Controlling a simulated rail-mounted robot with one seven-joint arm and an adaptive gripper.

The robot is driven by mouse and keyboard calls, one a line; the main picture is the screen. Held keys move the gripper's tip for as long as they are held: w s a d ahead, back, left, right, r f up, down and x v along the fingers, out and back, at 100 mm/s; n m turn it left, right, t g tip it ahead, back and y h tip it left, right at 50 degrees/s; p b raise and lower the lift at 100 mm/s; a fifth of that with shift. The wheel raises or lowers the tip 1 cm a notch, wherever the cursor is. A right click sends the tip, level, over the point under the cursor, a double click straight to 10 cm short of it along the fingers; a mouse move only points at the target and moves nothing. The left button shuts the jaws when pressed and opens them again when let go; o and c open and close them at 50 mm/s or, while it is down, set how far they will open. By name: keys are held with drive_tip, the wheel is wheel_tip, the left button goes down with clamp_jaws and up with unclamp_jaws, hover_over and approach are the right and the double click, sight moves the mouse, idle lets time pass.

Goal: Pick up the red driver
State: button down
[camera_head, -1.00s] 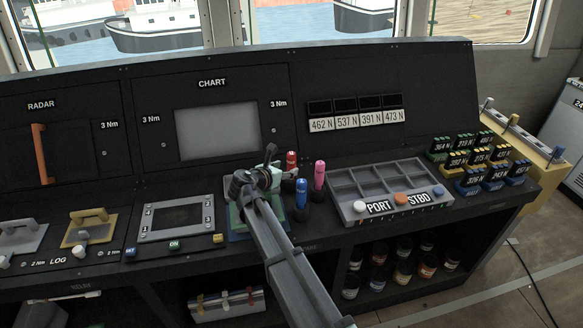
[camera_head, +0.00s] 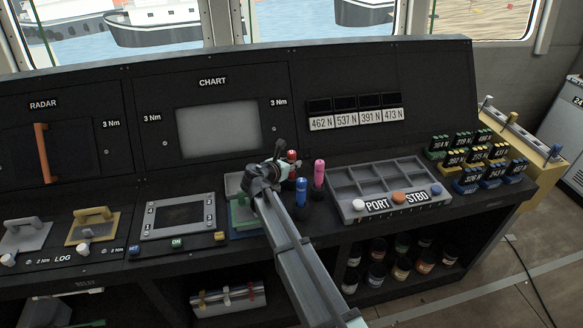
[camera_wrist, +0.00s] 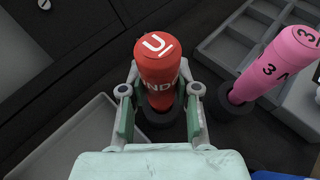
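The red driver (camera_wrist: 158,62) stands upright in a dark round holder in the wrist view, with a white mark on its top. In the head view its red top (camera_head: 291,155) shows just beyond my gripper (camera_head: 284,170). In the wrist view my gripper (camera_wrist: 160,108) is open, with one finger on each side of the red driver. Whether the fingers touch it I cannot tell. The pink driver (camera_wrist: 274,66) stands to its right and also shows in the head view (camera_head: 319,173). The blue driver (camera_head: 301,191) stands in front, nearer the console's edge.
A grey compartment tray (camera_head: 352,205) lies right of the drivers. A shallow grey tray (camera_wrist: 62,140) shows at lower left in the wrist view. The upright CHART panel (camera_head: 160,160) rises behind. Several labelled blocks (camera_head: 475,160) stand at the far right.

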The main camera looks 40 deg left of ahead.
idle(0.3)
wheel_tip(320, 180, up, 20)
drive_tip(key=b, duration=0.3)
drive_tip(key=shift+b, duration=0.4)
drive_tip(key=c, duration=1.5)
unclamp_jaws()
clamp_jaws()
drive_tip(key=shift+r, duration=0.1)
drive_tip(key=shift+w+p, duration=0.1)
drive_tip(key=shift+p, duration=0.3)
